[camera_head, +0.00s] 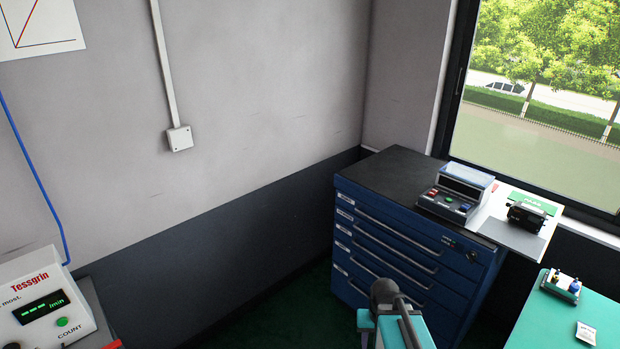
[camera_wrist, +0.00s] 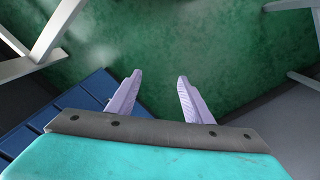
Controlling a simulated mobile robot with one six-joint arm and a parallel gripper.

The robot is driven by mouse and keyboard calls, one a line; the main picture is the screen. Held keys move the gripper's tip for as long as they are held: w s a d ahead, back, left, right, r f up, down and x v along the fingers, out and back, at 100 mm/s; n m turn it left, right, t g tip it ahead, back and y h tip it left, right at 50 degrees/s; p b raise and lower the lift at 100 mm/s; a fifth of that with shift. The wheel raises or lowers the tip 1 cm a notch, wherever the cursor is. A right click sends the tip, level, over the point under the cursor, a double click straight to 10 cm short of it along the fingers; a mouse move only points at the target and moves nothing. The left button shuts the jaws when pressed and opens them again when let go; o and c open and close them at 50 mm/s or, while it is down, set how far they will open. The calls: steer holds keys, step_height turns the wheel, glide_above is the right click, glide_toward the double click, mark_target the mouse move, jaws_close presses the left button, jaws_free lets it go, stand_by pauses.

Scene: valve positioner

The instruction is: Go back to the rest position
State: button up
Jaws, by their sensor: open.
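My gripper (camera_wrist: 160,77) shows in the wrist view with its two pale lilac fingers spread apart. Nothing is between them; behind the gap is the green floor (camera_wrist: 220,60). In the head view a teal and dark grey part of my arm shows at the bottom, in front of the blue drawer cabinet (camera_head: 385,250).
A control box with buttons (camera_head: 447,203) stands on the cabinet's dark top, beside a white sheet with a black device (camera_head: 525,218). A green-topped table (camera_head: 550,325) is at the right. A Tessgrin meter (camera_head: 45,305) stands at the lower left. Pale grey bars (camera_wrist: 52,30) edge the wrist view.

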steer(key=s+a+f+g+b, duration=0.1)
steer(key=s+f+g+b, duration=0.1)
steer(key=s+f+b, duration=0.5)
steer(key=s+a+f+g+b, duration=0.1)
steer(key=s+f+b, duration=0.6)
steer(key=f, duration=1.2)
steer(key=s+a+f+n+g+b, duration=0.1)
steer(key=s+f+g+b, duration=0.1)
steer(key=s+f+b, duration=0.5)
steer(key=s+f, duration=0.5)
steer(key=f, duration=0.1)
steer(key=shift+a+f+g+y, duration=0.2)
steer(key=shift+f+g+y, duration=0.1)
steer(key=shift+f, duration=0.1)
steer(key=shift+s, duration=0.1)
